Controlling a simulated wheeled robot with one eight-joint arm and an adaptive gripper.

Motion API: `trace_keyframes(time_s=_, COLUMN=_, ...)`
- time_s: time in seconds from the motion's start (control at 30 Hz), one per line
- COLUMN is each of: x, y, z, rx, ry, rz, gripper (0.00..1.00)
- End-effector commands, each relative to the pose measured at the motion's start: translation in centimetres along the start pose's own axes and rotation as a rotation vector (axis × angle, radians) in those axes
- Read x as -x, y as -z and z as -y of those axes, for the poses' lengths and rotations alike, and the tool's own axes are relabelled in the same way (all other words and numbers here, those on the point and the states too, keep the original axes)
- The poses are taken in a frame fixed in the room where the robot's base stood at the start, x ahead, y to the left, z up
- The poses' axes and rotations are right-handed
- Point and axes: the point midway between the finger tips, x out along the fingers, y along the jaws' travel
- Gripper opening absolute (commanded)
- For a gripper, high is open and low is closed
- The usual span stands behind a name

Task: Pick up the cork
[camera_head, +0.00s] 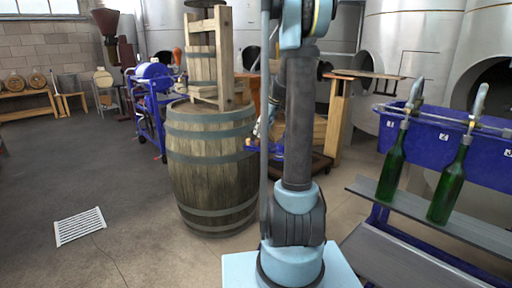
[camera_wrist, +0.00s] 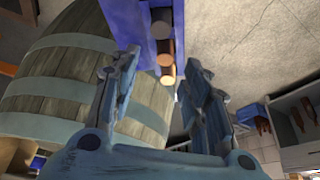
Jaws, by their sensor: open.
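In the wrist view my gripper (camera_wrist: 163,63) is open, with one blue finger on each side of the picture's middle. Between and beyond the fingertips, a short row of small brown and tan cylinders that look like corks (camera_wrist: 165,60) lies along a blue surface (camera_wrist: 139,14). The cylinder nearest the fingertips is the palest at its lower end. The fingers do not appear closed on any of them; the remaining gap in depth is hard to judge.
A wooden barrel (camera_head: 211,170) stands left of my arm, with a wooden frame on it; a barrel (camera_wrist: 62,80) also fills the wrist view's left. Two green bottles (camera_head: 447,185) stand on a grey shelf (camera_head: 430,220) at right. A white floor grate (camera_head: 80,226) lies on open floor at left.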

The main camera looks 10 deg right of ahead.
Motion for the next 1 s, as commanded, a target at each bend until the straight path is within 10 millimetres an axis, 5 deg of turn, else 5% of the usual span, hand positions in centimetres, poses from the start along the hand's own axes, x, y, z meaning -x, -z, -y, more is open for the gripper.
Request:
trace_keyframes(time_s=0.4, x=-4.5, y=-0.1, z=0.7, rx=0.001, ry=0.0, rz=-0.001, gripper=0.43)
trace_keyframes(time_s=0.77, x=-5.3, y=-0.1, z=0.7, rx=0.0, ry=0.0, rz=0.0, gripper=0.43)
trace_keyframes(time_s=1.0, x=-5.2, y=-0.1, z=0.7, rx=0.0, ry=0.0, rz=0.0, gripper=0.13)
